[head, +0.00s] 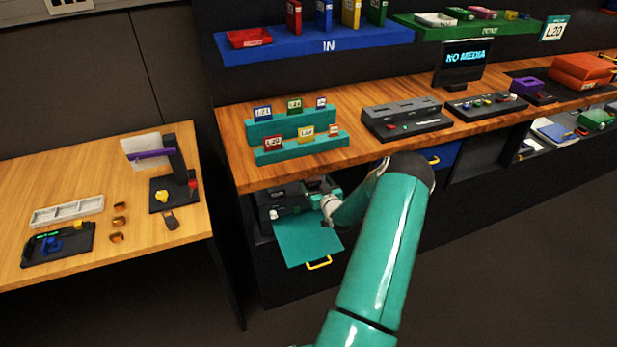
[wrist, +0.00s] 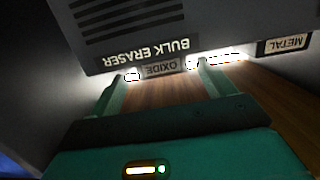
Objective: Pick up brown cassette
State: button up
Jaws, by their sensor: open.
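I cannot pick out a brown cassette for certain in either view. In the head view, several small brown pieces (head: 120,207) lie on the left table, too small to identify. My gripper (wrist: 164,82) shows in the wrist view with its two teal fingers apart and nothing visible between them except a wood-brown surface. The fingertips point at a grey unit marked BULK ERASER (wrist: 130,25), its text upside down. An OXIDE label (wrist: 163,70) shows between the fingertips. In the head view my arm reaches to the opening under the counter, and my gripper is not clearly visible there.
A teal pull-out shelf (head: 308,246) juts from the under-counter opening below a dark machine (head: 291,197). The wooden counter (head: 240,175) overhangs it. Teal label stands (head: 290,128) and a grey deck (head: 405,118) stand on the counter. The left table (head: 60,170) has bare areas.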

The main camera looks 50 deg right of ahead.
jog(key=x, duration=0.5)
jog(key=shift+w+a+r, duration=0.1)
jog(key=shift+w, duration=0.15)
jog(key=c, duration=1.1)
